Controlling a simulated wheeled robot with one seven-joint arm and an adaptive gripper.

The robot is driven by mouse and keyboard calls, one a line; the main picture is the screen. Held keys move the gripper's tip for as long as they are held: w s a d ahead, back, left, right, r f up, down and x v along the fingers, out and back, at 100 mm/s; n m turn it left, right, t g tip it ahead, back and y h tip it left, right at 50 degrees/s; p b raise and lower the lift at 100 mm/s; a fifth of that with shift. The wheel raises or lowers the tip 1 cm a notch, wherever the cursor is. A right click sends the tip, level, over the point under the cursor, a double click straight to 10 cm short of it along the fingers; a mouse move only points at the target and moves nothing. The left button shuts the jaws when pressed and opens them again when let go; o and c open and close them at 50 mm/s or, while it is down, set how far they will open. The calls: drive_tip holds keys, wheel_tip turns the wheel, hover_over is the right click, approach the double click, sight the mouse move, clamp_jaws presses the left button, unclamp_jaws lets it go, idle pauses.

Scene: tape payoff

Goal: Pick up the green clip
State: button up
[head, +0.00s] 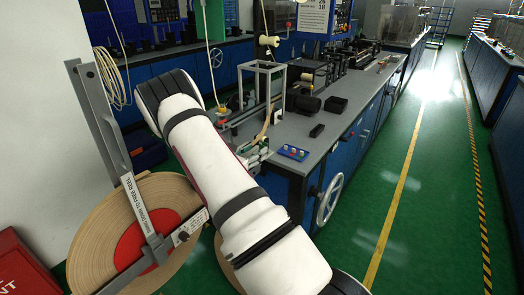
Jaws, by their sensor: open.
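I cannot make out a green clip in the head view; it may be hidden behind my arm or too small to tell. My white arm crosses the middle of the view, from the bottom right up to a dark joint at the upper left. My gripper is not visible. A large tan tape reel (90,232) with a red hub (128,248) stands at the lower left, partly behind my arm. A grey lever bar (100,115) with a label about freeing the reel reaches down across it.
A grey-topped blue bench (340,132) with a tape machine (262,95) stands right of my arm. A handwheel (329,199) sticks out below. The green aisle floor (425,200) at right is clear.

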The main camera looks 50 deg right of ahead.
sight(261, 147)
drive_tip(key=shift+w+d+f+b, duration=0.15)
drive_tip(key=shift+d+b, duration=0.7)
drive_tip(key=shift+d, duration=1.9)
drive_tip(key=c, duration=1.1)
